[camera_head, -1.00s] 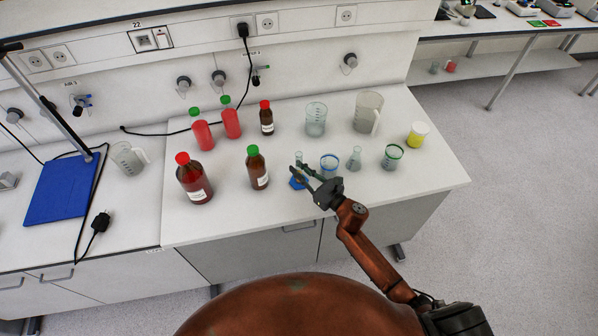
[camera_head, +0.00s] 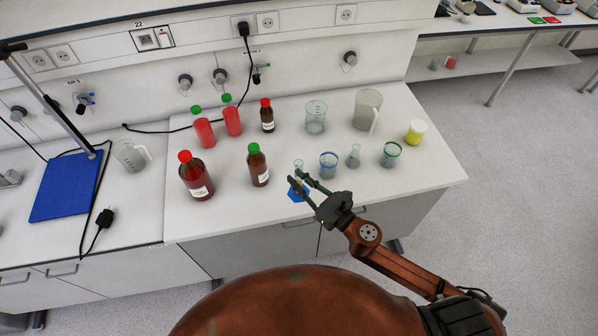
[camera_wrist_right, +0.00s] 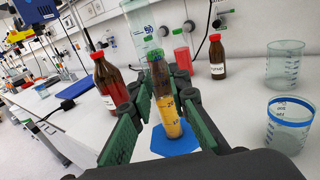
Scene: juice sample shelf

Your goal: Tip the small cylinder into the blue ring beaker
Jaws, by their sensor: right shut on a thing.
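The small cylinder is a slim clear tube with a blue foot (camera_head: 297,194) near the bench's front. In the right wrist view its tube (camera_wrist_right: 168,115) holds yellow liquid and stands between the green finger pads. My right gripper (camera_head: 303,182) is shut on it. I cannot tell whether the foot touches the bench. The blue ring beaker (camera_head: 328,168) stands just right of the cylinder, and shows at the right of the wrist view (camera_wrist_right: 289,123). It is clear with a blue band near the rim. My left gripper is out of view.
A small flask (camera_head: 353,158) and a green-rimmed beaker (camera_head: 390,156) stand right of the blue ring beaker. A brown green-capped bottle (camera_head: 258,168) stands to the left. A clear beaker (camera_head: 315,120) and a large jug (camera_head: 367,112) stand behind. The front right bench top is clear.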

